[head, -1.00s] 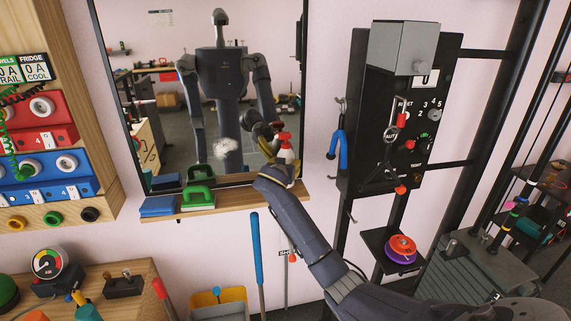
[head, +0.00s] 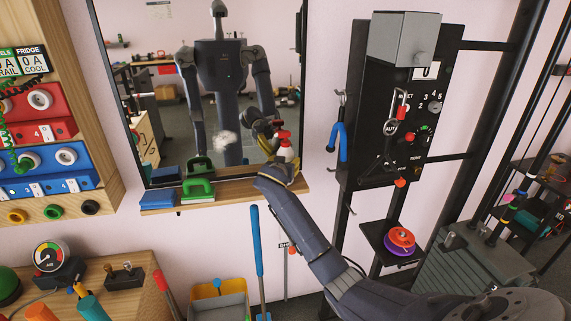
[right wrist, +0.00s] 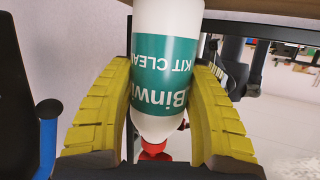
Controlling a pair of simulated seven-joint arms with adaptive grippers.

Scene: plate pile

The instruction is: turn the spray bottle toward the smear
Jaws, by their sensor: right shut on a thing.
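The spray bottle (head: 285,151) has a white body and a red spray head. It stands upright at the ledge in front of the mirror, right of the smear. My right gripper (head: 279,171) is shut around it. In the right wrist view the bottle (right wrist: 165,60), with a green label, sits between the yellow finger pads (right wrist: 162,105); its red head is at the bottom of the picture. The whitish smear (head: 226,142) is on the mirror, left of the bottle. The gripper hides the bottle's lower part in the head view. My left gripper shows in neither view.
The wooden ledge (head: 235,190) also carries a blue block (head: 158,199) and a green-handled tool (head: 198,189) at its left. The mirror (head: 165,75) shows my reflection. A black control panel (head: 365,130) with a blue-handled tool (head: 338,142) hangs to the right.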

